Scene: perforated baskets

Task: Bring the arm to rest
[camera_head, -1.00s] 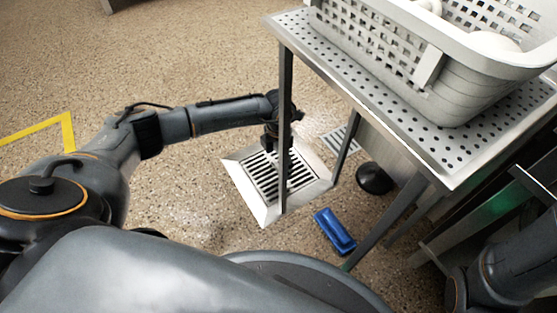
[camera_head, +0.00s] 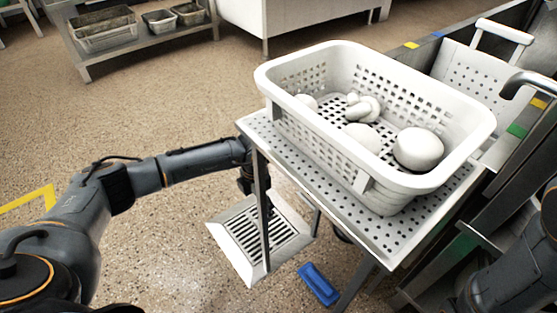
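My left arm reaches in from the left. Its gripper (camera_head: 246,184) points down beside the table's left front leg, above the floor drain. It is dark and small there, and I cannot tell whether its fingers are open or shut. My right arm shows only in part at the lower right edge, and its gripper is out of view. A white perforated basket (camera_head: 290,113) stands on the perforated metal table (camera_head: 405,240). Several white rounded items lie in it, among them a large one (camera_head: 418,149) at the right.
A floor drain (camera_head: 236,250) and a blue object (camera_head: 318,284) lie low by the table legs. A metal sink unit (camera_head: 470,70) stands at the right. A shelf with grey bins (camera_head: 104,33) is at the back left. The floor left of the table is open.

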